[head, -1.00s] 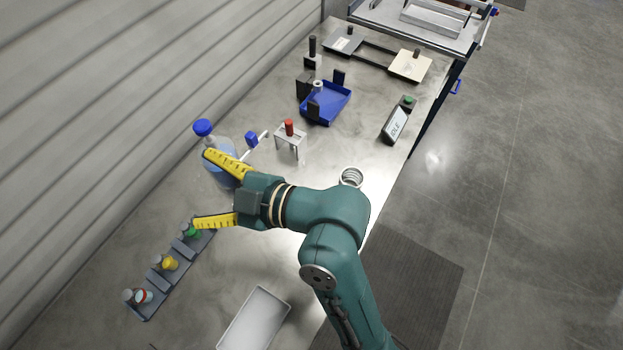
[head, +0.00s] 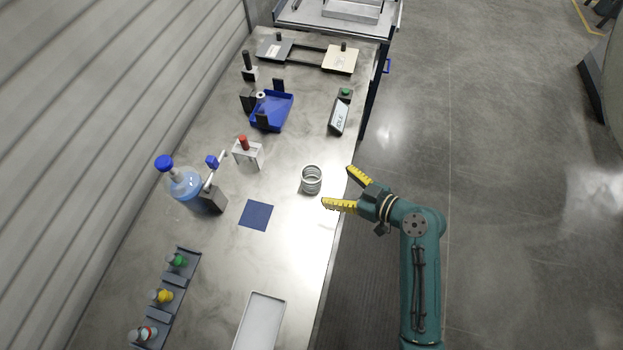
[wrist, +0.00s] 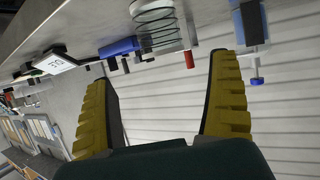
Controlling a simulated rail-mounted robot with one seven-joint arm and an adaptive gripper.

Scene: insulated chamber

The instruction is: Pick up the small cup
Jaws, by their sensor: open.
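The small cup (head: 311,180) is a clear, ribbed-looking round vessel standing upright near the right edge of the metal table. In the wrist view a clear ringed vessel (wrist: 155,22), which looks like the same cup, shows at the top, beyond the fingers. My gripper (head: 338,187) has two yellow ridged fingers, spread wide with nothing between them. It is at the table's right edge, just right of the cup and apart from it. The fingers also show in the wrist view (wrist: 165,100).
A blue square (head: 255,215) lies left of the cup. A blue-capped bottle (head: 184,188), a red-topped stand (head: 247,153), a blue tray (head: 271,112) and a display box (head: 340,113) stand around. A white tray (head: 260,322) and a vial rack (head: 168,300) are nearer.

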